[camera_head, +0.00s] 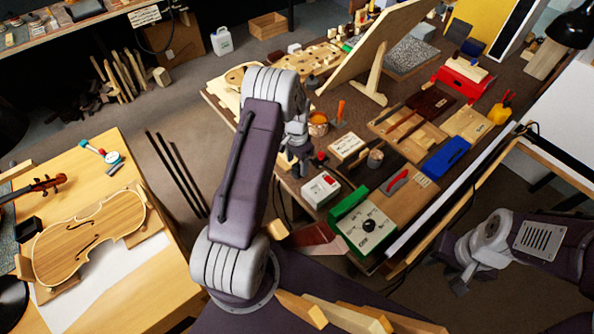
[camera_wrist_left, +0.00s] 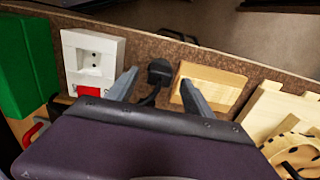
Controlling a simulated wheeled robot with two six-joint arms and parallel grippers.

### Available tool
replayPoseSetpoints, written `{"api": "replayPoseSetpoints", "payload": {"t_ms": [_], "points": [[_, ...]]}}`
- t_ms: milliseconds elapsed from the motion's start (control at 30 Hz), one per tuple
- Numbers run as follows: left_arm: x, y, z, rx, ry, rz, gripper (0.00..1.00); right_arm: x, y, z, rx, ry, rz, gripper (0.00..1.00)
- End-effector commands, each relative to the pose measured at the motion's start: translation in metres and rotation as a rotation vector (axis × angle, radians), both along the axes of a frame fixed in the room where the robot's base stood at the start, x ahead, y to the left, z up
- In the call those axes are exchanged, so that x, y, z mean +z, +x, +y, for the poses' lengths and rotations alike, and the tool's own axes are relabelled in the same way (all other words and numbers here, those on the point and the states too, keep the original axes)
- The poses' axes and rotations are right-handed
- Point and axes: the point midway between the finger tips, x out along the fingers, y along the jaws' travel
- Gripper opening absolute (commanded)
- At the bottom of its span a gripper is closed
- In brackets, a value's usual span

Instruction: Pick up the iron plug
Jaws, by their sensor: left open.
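The iron plug (camera_wrist_left: 160,71) is a small black plug with a dark cord at the brown bench edge in the left wrist view. My left gripper (camera_wrist_left: 158,82) is open, with one finger on each side of the plug in that view; I cannot tell whether they touch it. In the head view my left gripper (camera_head: 296,168) hangs over the bench's near left edge, and I cannot make out the plug there. My right gripper (camera_head: 450,274) is at the lower right, away from the bench items; its jaw opening is unclear.
A white socket box (camera_wrist_left: 93,58) with a red switch stands left of the plug, and a wooden block (camera_wrist_left: 214,86) stands to its right. A green box (camera_head: 364,226) sits near the bench's front. A violin body (camera_head: 82,238) lies on the left table.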

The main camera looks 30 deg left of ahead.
Motion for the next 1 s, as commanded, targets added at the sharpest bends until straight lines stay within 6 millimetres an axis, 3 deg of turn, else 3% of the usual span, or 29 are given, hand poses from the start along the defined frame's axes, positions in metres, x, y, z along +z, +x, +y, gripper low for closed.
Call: {"api": "replayPoseSetpoints", "payload": {"t_ms": [133,400,600,1000], "points": [[-0.022,-0.001,-0.001,0.000,0.000,0.002,0.60,0.002,0.000,0.000,0.000,0.000,0.000,0.36],[-0.026,0.000,0.000,0.001,0.001,-0.001,0.57,0.002,0.000,0.000,0.000,0.000,0.000,0.36],[-0.026,0.000,0.000,0.001,0.001,-0.001,0.02,0.002,0.000,0.000,0.000,0.000,0.000,0.36],[-0.017,0.000,0.000,0.001,0.001,-0.001,0.00,0.001,0.000,0.000,0.000,0.000,0.000,0.36]]}}
